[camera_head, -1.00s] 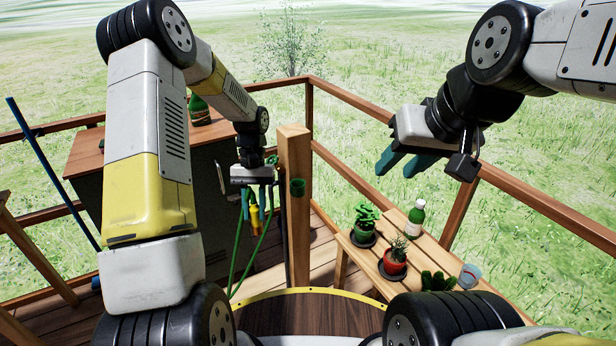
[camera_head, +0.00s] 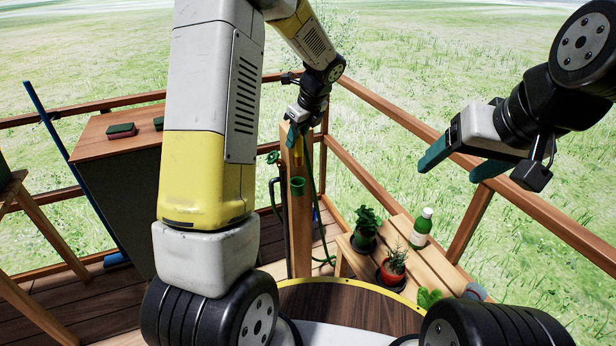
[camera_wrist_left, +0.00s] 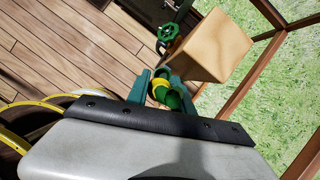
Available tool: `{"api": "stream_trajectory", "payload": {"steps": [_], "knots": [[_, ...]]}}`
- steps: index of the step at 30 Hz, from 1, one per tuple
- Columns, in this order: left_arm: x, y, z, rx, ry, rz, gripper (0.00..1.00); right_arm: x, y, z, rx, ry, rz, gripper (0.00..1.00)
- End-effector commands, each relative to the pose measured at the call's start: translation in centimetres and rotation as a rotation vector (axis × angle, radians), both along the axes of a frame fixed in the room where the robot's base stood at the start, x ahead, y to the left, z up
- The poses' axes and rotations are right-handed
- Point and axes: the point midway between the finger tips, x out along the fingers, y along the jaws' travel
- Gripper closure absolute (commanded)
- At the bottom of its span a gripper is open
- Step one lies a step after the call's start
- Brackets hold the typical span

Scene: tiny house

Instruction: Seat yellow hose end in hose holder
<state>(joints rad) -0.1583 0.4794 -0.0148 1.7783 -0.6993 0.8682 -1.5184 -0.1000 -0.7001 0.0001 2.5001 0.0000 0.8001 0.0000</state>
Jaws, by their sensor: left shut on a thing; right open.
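My left gripper (camera_head: 297,138) is shut on the yellow hose end (camera_head: 298,152), close to the top of the wooden post (camera_head: 298,235). The hose end hangs in front of the post, above the green ring-shaped hose holder (camera_head: 297,187) on the post's near face. A gap shows between them in the head view. In the left wrist view the yellow hose end (camera_wrist_left: 159,84) is between the teal fingers, with green parts beside it; I cannot tell there which are hose and which holder. My right gripper (camera_head: 452,170) is open and empty over the grass.
A green hose (camera_head: 321,215) hangs down beside the post. A green tap wheel (camera_wrist_left: 168,33) is behind it. A wooden-topped cabinet (camera_head: 110,135) stands at left. Railings edge the deck.

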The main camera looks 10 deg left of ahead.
Motion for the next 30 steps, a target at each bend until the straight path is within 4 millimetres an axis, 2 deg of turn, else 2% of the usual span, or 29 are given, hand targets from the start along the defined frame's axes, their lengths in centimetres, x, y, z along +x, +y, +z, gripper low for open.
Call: {"api": "stream_trajectory", "payload": {"steps": [3,7,12,16,20,30], "knots": [[1.1,0.4,2.1,-0.001,-0.004,-0.248,1.00,0.0,0.0,0.0,0.000,0.000,0.000,0.28],[2.0,0.6,3.9,-0.001,-0.004,-0.460,1.00,0.0,0.0,0.0,0.000,0.000,0.000,0.28],[2.7,0.6,5.2,-0.001,-0.001,-0.631,1.00,0.0,0.0,0.0,0.000,0.000,0.000,0.28],[2.8,0.5,5.5,-0.001,0.002,-0.691,1.00,0.0,0.0,0.0,0.000,0.000,0.000,0.28],[2.8,0.5,3.7,0.000,0.009,-0.706,1.00,0.0,0.0,0.0,0.000,0.000,0.000,0.28],[2.8,0.5,-5.1,0.000,0.009,-0.706,1.00,0.0,0.0,0.0,0.000,0.000,0.000,0.28]]}}
